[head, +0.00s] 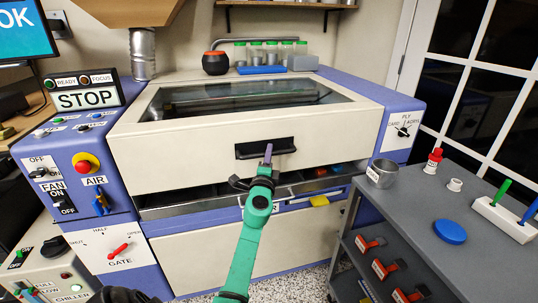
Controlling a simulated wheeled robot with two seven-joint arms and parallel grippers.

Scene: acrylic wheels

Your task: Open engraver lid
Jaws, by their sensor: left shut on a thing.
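The engraver (340,225) is a large cream and blue-violet machine in the middle of the head view. Its lid (185,150) has a cream front and a dark window (240,94) on top. A black handle (285,146) sits on the lid's front. My left gripper (267,156), on a teal arm, is shut on this handle, and a greyish finger shows in front of it. The gripper hides part of the handle. A dark gap with small coloured items inside shows under the lid's lower edge. My right gripper is not in view.
A control panel with a STOP sign (86,99) stands left. A grey cart (405,203) at right carries a metal cup (382,173), a red-capped bottle (433,161) and a blue disc (449,232). A shelf and jars are behind the lid. A hood pipe (142,53) rises back left.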

